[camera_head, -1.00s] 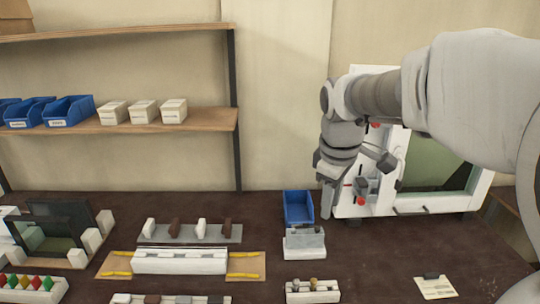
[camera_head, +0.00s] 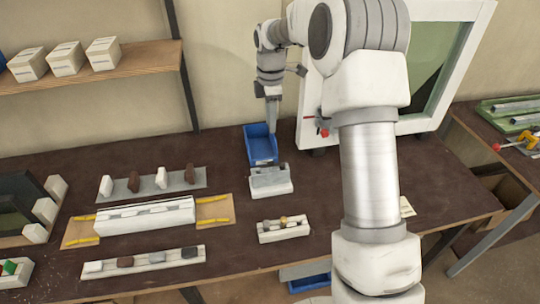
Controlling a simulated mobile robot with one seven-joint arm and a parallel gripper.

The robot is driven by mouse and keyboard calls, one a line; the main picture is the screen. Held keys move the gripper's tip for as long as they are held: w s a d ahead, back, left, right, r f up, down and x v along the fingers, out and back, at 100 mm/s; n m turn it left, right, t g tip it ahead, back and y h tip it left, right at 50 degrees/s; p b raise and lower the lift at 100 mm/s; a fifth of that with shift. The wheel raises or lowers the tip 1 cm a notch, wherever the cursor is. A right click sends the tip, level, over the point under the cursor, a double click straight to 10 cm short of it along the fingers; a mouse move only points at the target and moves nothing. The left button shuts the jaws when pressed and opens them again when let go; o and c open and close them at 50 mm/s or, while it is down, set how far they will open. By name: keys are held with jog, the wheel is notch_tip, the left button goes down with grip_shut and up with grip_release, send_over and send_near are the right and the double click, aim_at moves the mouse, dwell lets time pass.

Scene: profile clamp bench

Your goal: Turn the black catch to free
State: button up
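A white-framed panel (camera_head: 478,35) with a green pane stands upright at the back right of the bench. At its lower left a small grey clamp part with a red knob (camera_head: 324,132) shows. I cannot make out the black catch for certain; my arm covers much of the frame. My gripper (camera_head: 272,130) points down, left of the frame, and its tips overlap the blue bin (camera_head: 261,149) in the picture. Its fingers are seen edge-on, so I cannot tell whether they are open or shut. No held thing shows.
A grey-topped white block (camera_head: 270,182) stands in front of the bin. A white holder (camera_head: 284,230) with small knobs is nearer. A long white profile fixture (camera_head: 145,216) lies left. A side table (camera_head: 505,125) with tools stands at right. Dark bench top is bare between these.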

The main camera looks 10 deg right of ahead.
aim_at(271, 164)
notch_tip(271, 164, down, 15)
jog(key=shift+r+p, duration=0.15)
jog(key=shift+p, duration=0.55)
grip_shut()
jog(key=shift+w, duration=0.1)
dwell(0.9)
